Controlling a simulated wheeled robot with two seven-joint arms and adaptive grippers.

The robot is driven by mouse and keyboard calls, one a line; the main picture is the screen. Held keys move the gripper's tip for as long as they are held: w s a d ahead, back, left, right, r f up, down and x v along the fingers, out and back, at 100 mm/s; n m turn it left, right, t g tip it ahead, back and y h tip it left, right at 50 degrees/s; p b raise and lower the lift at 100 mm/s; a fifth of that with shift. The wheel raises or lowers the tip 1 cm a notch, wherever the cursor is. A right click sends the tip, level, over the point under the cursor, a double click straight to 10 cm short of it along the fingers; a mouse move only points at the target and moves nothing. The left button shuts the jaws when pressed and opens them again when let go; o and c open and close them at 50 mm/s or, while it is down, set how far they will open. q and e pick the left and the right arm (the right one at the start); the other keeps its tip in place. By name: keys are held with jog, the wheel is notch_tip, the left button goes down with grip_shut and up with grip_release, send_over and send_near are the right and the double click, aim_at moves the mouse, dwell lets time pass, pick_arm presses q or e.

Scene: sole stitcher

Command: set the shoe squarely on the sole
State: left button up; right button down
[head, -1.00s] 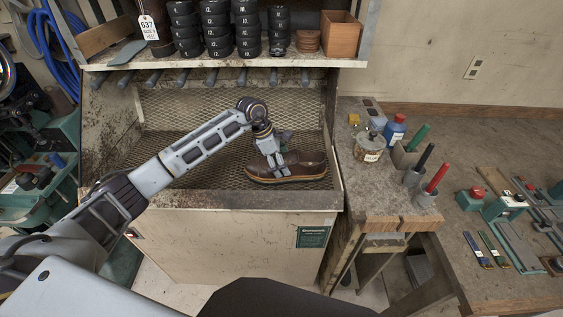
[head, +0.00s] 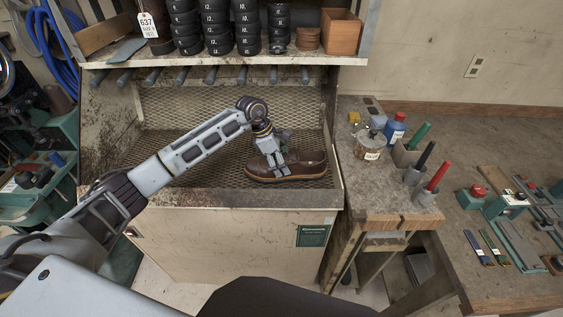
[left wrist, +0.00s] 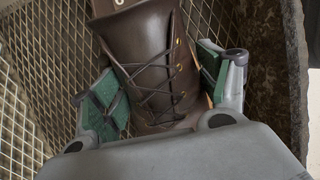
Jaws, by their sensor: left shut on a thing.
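The tan sole (head: 290,180) shows as a rim along the shoe's lower edge. Any gap or misalignment between them is too small to tell. In the left wrist view the shoe's dark leather and laces (left wrist: 158,85) lie between the green finger pads. The sole is mostly hidden there. My right gripper is not in view.
The bay's front ledge (head: 230,200) and right wall (head: 333,150) are close to the shoe. The mesh floor left of the shoe is clear. A side bench (head: 375,190) holds a jar, bottle and colored-handled tools.

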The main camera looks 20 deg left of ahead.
pick_arm(q)
jog(key=shift+f+b, duration=0.3)
jog(key=shift+b, duration=0.4)
dwell(2.5)
jog(key=o, duration=1.3)
jog(key=shift+v, duration=6)
